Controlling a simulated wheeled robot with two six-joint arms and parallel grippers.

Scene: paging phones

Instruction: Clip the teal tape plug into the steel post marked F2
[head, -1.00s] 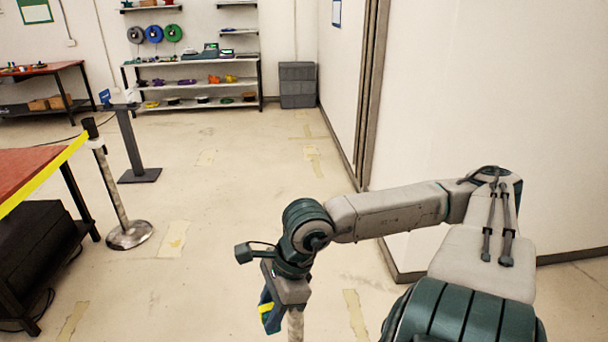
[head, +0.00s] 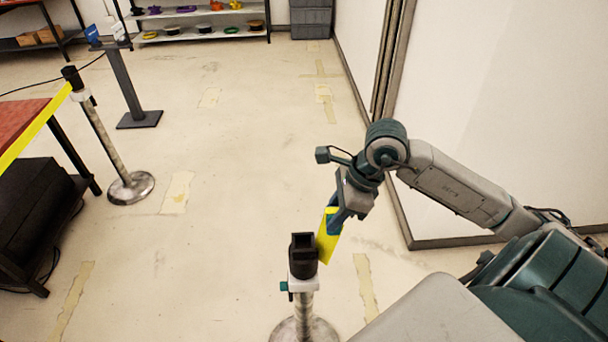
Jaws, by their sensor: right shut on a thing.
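My right gripper (head: 345,205) points down and is shut on a dark teal piece, which I take to be the tape plug; the fingers hide much of it. A strip of yellow tape (head: 327,240) shows beside the plug. A steel post (head: 304,304) with a black slotted head (head: 304,252) and a white collar stands just left of and below the gripper. A small teal part (head: 284,286) sticks out of the collar's left side. The plug is apart from the head's top opening. I cannot read any mark on the post. My left gripper is out of view.
A second steel post (head: 108,148) stands at left, with yellow tape (head: 35,130) running from its head along a red-topped table (head: 22,122). A dark stand (head: 128,90) is behind it. A white wall (head: 500,110) bounds the right. The middle floor is clear.

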